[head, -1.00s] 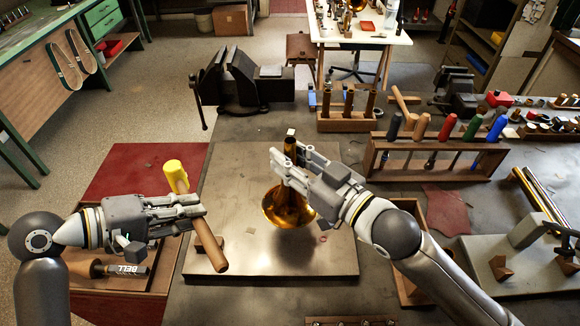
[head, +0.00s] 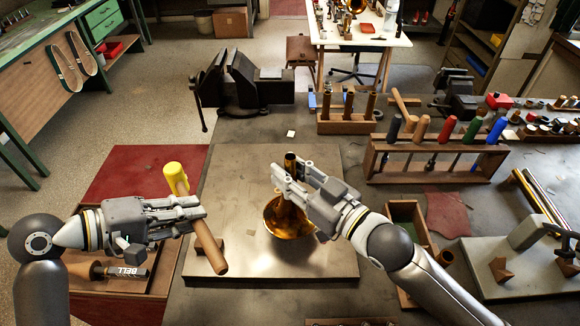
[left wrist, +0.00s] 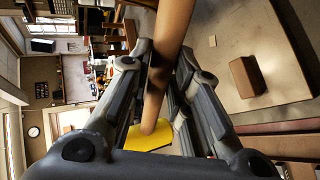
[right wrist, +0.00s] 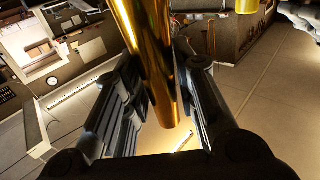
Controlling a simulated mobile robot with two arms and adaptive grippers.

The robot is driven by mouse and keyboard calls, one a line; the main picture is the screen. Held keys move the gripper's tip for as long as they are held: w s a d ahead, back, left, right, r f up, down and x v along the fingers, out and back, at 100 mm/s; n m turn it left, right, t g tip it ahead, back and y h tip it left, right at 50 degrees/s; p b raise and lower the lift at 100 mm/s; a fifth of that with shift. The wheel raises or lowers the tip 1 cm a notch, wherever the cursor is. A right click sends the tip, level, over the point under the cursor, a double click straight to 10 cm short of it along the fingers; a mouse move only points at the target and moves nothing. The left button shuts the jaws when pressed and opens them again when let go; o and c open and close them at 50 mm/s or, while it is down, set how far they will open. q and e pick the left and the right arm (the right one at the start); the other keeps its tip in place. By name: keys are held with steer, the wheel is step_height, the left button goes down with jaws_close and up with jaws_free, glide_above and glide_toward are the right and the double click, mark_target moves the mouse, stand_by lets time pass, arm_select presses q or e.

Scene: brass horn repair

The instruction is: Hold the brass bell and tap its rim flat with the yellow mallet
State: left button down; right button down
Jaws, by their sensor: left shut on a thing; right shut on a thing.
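My left gripper (head: 185,212) is shut on the wooden handle (head: 209,245) of the yellow mallet. The mallet's yellow head (head: 175,177) points up and away, left of the steel plate. In the left wrist view the handle (left wrist: 165,65) runs between the fingers, with the yellow head (left wrist: 170,140) beyond. My right gripper (head: 290,176) is shut on the narrow neck of the brass bell (head: 290,217). The bell's flared end is down over the plate; whether it touches cannot be told. The tube (right wrist: 155,60) crosses between the fingers in the right wrist view. Mallet and bell are apart.
A dark vise (head: 240,85) stands behind. A tool rack (head: 435,172) stands right. An open wooden box (head: 405,212) is beside my right arm.

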step_height(320, 180, down, 6)
stand_by(1.1)
steer(key=shift+f, duration=0.2)
stand_by(0.4)
steer(key=c, duration=1.3)
jaws_free()
steer(key=shift+o, duration=0.2)
steer(key=c, duration=0.9)
